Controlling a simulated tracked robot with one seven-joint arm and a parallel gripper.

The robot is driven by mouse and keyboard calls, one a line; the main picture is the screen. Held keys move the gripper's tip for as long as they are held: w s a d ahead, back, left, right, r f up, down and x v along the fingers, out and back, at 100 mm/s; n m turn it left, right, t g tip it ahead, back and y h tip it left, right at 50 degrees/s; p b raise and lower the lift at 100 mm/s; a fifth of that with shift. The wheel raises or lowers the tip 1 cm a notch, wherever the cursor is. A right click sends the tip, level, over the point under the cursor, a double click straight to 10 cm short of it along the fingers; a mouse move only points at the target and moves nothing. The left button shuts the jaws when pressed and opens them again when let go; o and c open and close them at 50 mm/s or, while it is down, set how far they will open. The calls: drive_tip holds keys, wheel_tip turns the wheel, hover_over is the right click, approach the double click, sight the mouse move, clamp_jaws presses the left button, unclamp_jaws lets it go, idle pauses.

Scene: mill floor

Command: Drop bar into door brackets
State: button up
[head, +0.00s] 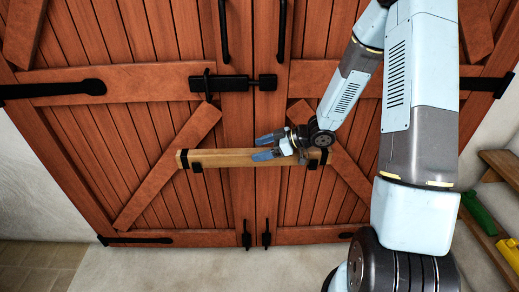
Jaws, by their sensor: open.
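The wooden bar (222,158) lies level across the lower middle of the double door (148,150), spanning the seam between the leaves. Its left end is at a black bracket (195,162) and its right end at another black bracket (315,158). It appears to sit in both, though how deep cannot be told. My gripper (263,147) is in front of the bar, right of its middle, with its blue fingers pointing left and spread apart. Part of the bar is hidden behind the gripper. Whether a finger touches the bar cannot be told.
A black bolt (235,83) crosses the seam above the bar. Two vertical handles are higher up, and small floor bolts (247,236) are at the bottom. Wooden shelves (500,165) with a green item (478,212) and a yellow item (509,253) stand at right. The floor before the door is clear.

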drive_tip(key=v, duration=1.1)
drive_tip(key=shift+s+d+r, duration=0.1)
drive_tip(key=shift+d+r, duration=0.05)
drive_tip(key=shift+d, duration=0.2)
